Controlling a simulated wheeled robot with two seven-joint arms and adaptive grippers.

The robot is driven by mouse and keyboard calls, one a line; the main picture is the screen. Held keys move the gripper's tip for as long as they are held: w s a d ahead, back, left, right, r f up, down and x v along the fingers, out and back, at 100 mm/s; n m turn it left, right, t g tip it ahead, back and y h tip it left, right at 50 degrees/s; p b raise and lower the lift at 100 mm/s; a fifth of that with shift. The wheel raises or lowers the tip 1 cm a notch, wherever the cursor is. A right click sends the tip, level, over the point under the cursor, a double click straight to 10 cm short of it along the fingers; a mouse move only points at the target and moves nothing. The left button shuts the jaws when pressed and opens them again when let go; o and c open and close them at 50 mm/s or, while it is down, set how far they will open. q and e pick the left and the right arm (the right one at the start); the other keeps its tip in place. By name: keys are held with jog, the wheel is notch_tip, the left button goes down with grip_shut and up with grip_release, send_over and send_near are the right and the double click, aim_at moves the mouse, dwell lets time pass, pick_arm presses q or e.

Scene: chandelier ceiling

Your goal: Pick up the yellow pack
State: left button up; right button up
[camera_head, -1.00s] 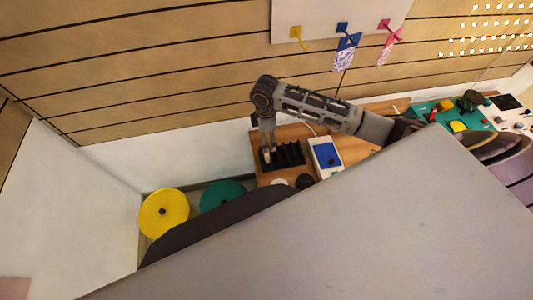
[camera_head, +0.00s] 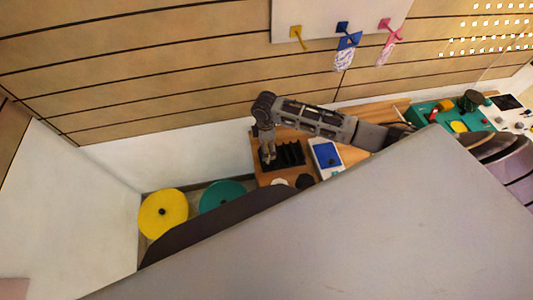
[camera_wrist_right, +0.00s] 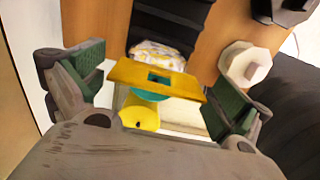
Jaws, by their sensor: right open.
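The yellow pack (camera_wrist_right: 156,77) shows in the right wrist view as a flat yellow card with a hole, above a white bag with a yellow pattern. My right gripper (camera_wrist_right: 157,88) is open, with one green-padded finger near each end of the card. I see no firm grip on it. In the head view, my right gripper (camera_head: 268,159) points down at the left end of the black slotted rack (camera_head: 290,154). The pack is hidden or too small to make out there. My left gripper is not in view.
A white device with a blue face (camera_head: 327,156) stands right of the rack on the wooden table (camera_head: 354,155). Packs hang on wall hooks (camera_head: 346,55). A large grey surface (camera_head: 340,230) fills the foreground.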

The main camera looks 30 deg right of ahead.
jog(key=shift+d+f, duration=0.2)
jog(key=shift+f, duration=2.3)
jog(key=c, duration=1.1)
